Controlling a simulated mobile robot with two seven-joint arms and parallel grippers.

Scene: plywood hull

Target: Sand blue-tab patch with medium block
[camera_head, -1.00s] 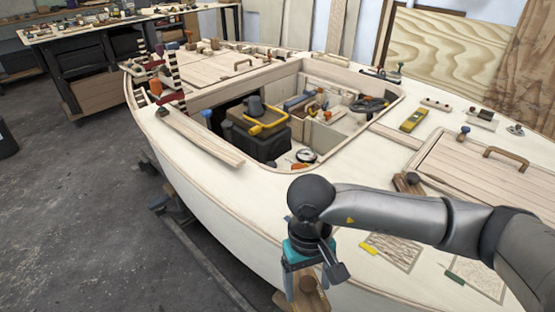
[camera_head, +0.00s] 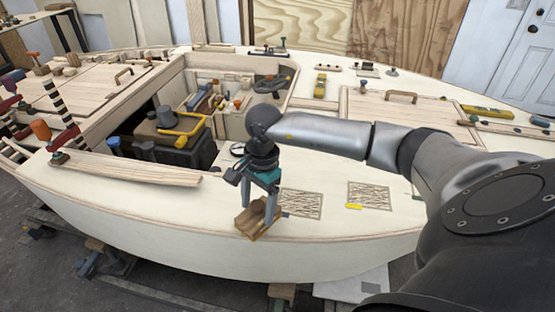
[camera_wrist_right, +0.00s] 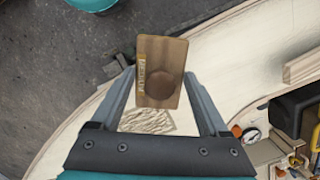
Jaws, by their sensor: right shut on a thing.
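My right gripper (camera_head: 262,196) is shut on a brown wooden sanding block (camera_head: 252,218) and holds it above the near edge of the pale deck. In the right wrist view the block (camera_wrist_right: 160,88) shows a round knob and a yellowish label, between the fingertips. A scratched patch (camera_head: 303,204) lies just right of the gripper, with a small dark bluish mark at its left edge, probably its tab. Another patch (camera_head: 370,196) with a yellow tab (camera_head: 353,206) lies farther right. A scratched patch (camera_wrist_right: 148,121) also shows between the fingers in the right wrist view. My left gripper is out of view.
The open cockpit well (camera_head: 185,125) holds dark boxes, a yellow-handled tool and other items. A loose plank (camera_head: 130,170) lies on the deck at left. A hatch with a wooden handle (camera_head: 401,96) is at the back right. Deck around the patches is clear.

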